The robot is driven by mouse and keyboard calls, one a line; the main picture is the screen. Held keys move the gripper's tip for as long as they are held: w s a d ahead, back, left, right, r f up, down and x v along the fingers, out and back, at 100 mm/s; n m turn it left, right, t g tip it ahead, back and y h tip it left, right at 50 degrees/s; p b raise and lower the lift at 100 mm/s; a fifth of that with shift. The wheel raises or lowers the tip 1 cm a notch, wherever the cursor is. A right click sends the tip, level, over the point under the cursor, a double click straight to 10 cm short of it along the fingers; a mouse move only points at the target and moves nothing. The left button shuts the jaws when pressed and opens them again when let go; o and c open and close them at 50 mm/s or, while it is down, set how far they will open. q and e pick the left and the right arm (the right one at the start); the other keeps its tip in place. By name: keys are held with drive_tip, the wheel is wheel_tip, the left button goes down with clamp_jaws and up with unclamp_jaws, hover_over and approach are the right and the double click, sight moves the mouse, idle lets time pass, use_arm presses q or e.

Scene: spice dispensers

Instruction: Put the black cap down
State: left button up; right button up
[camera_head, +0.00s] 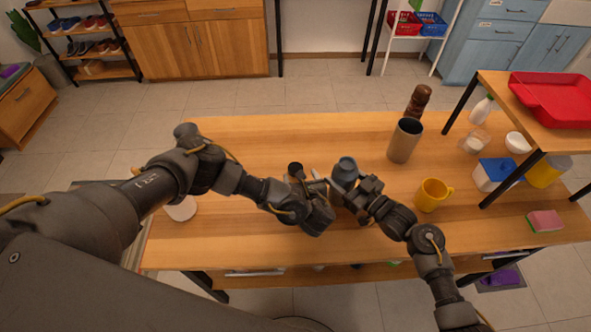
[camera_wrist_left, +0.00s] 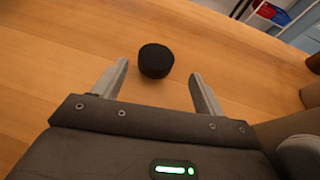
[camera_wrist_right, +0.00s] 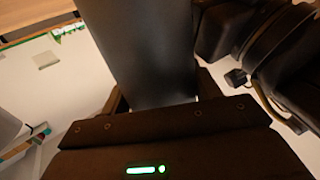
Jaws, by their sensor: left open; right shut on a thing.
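The black cap (camera_wrist_left: 156,58) is a short dark cylinder. In the left wrist view it appears upright on the wooden table (camera_wrist_left: 60,65), between and slightly beyond my left fingertips, with a gap on each side. It also shows in the head view (camera_head: 295,167), beside my left gripper (camera_head: 304,177), which is open and empty. My right gripper (camera_head: 343,186) is shut on a dark blue-grey container (camera_head: 346,169), just right of the left gripper. The container (camera_wrist_right: 145,50) fills the middle of the right wrist view and hides the right fingertips.
A tall grey-brown cup (camera_head: 404,142), a brown pepper mill (camera_head: 418,101) and a yellow mug (camera_head: 432,195) stand to the right. A raised shelf with a red tray (camera_head: 555,97) is farther right. A white round item (camera_head: 181,210) lies left. The table's back left is clear.

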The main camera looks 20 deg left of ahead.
sight(296, 168)
use_arm(q)
drive_tip(key=shift+a+x, duration=0.15)
drive_tip(key=shift+x, duration=1.15)
drive_tip(key=shift+a+x, duration=0.15)
drive_tip(key=shift+x, duration=1.15)
drive_tip(key=shift+s+r, duration=0.1)
drive_tip(key=shift+s, duration=0.05)
drive_tip(key=shift+c, duration=0.4)
drive_tip(key=c, duration=1)
drive_tip(key=shift+r, duration=0.1)
drive_tip(key=shift+c, duration=0.2)
wheel_tip(296, 168, up, 10)
drive_tip(key=shift+f, duration=0.1)
drive_tip(key=w+d+r+m+h, duration=0.1)
drive_tip(key=w+d+r, duration=0.1)
drive_tip(key=d+r, duration=0.1)
drive_tip(key=shift+n+y, duration=0.5)
drive_tip(key=s+a+f, duration=0.2)
drive_tip(key=a+f, duration=0.1)
